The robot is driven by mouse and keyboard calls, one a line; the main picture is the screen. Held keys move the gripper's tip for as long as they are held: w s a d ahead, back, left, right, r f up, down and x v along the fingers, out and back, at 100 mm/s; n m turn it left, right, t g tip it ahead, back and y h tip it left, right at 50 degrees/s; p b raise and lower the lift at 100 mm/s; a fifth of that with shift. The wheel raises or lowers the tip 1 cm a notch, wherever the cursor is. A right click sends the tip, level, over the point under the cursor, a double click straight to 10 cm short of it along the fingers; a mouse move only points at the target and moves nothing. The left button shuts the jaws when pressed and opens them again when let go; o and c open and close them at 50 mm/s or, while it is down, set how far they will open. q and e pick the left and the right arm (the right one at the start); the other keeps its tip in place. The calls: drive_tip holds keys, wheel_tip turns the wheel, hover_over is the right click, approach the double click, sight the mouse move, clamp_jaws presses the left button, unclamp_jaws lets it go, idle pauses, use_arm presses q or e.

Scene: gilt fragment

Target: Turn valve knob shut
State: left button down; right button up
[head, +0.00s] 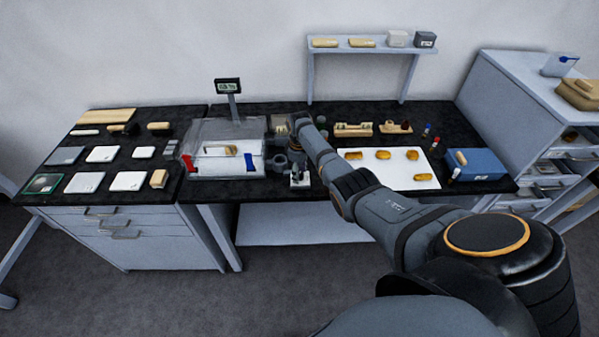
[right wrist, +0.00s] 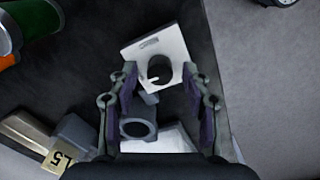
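A white plate (right wrist: 175,46) with a dark round knob (right wrist: 160,68) shows in the right wrist view; a small white pointer mark is at the knob's left. In the head view the white fixture (head: 300,182) stands near the table's front edge, partly hidden by my gripper. My right gripper (right wrist: 160,80) is open, its two purple-padded fingers on either side of the knob, with gaps visible. Whether the tips reach knob height I cannot tell. In the head view my right gripper (head: 297,160) points down over the fixture. My left gripper is not in view.
A grey ring holder (right wrist: 138,128) is close by the fingers. A clear-walled balance box (head: 200,165) stands just left of the gripper. A white mat (head: 390,180) with several golden pieces and a blue box (head: 476,164) lie to the right.

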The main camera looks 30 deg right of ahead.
drive_tip(key=shift+r, duration=0.15)
wheel_tip(320, 180, up, 12)
idle(0.3)
idle(0.4)
